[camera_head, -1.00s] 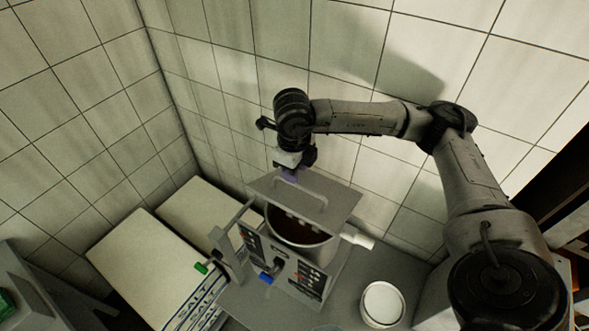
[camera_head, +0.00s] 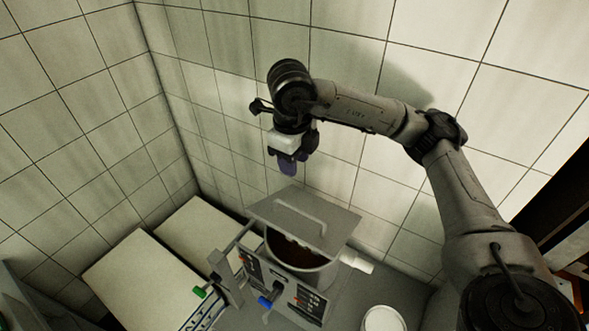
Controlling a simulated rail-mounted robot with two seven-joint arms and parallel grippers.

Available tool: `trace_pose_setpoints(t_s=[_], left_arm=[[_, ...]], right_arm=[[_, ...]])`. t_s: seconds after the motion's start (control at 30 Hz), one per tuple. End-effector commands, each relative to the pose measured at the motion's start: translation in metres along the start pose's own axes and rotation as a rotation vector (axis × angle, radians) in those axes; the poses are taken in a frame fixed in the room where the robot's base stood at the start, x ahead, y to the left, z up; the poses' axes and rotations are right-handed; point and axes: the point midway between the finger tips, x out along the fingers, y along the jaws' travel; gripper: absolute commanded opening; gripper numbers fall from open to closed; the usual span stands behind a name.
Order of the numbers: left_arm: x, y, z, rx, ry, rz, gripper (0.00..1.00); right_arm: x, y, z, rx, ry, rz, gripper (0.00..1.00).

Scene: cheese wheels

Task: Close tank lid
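The tank (camera_head: 318,270) is a metal pot with dark contents, set behind a control panel (camera_head: 272,283). Its flat grey lid (camera_head: 322,235) stands raised and tilted at the back, with a bar handle (camera_head: 300,213) on top, and the tank's mouth shows beneath it. My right gripper (camera_head: 288,170) hangs above the lid's back left part, apart from the lid and handle. Its purple fingers look close together, with nothing seen between them, but I cannot tell whether they are shut. My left gripper is not in view.
Pale slabs or boxes (camera_head: 140,272) lie left of the tank. A white round container (camera_head: 384,320) stands at the front right. Green (camera_head: 200,292) and blue (camera_head: 264,301) handles stick out near the panel. Tiled walls stand close behind and left.

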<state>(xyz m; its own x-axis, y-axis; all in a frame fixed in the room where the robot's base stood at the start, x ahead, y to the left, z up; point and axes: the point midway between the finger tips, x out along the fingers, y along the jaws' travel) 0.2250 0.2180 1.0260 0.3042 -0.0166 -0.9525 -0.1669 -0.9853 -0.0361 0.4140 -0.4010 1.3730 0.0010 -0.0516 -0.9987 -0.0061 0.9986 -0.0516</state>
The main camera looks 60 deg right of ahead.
Motion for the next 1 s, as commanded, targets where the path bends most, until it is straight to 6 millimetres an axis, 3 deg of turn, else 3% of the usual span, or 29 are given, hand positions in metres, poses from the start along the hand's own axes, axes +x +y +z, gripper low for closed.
trace_pose_setpoints(t_s=[0.03, 0.23, 0.67, 0.73, 0.87, 1.0], left_arm=[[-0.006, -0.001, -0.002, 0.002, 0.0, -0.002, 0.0], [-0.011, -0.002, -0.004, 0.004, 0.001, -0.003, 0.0], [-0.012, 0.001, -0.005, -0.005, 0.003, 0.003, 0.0], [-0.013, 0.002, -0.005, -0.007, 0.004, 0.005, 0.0], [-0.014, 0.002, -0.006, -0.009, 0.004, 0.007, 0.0], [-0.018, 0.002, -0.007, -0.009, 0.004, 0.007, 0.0]], right_arm=[[-0.009, 0.0, 0.0, 0.0, -0.002, 0.0, 0.38], [-0.021, 0.0, 0.0, 0.0, 0.0, 0.0, 0.38], [-0.024, 0.0, 0.0, 0.0, 0.001, 0.0, 0.38], [-0.023, 0.0, 0.0, 0.0, 0.004, 0.0, 0.31], [-0.005, 0.001, -0.004, -0.002, 0.055, 0.0, 0.19], [0.038, -0.011, -0.023, 0.026, 0.194, -0.011, 0.06]])
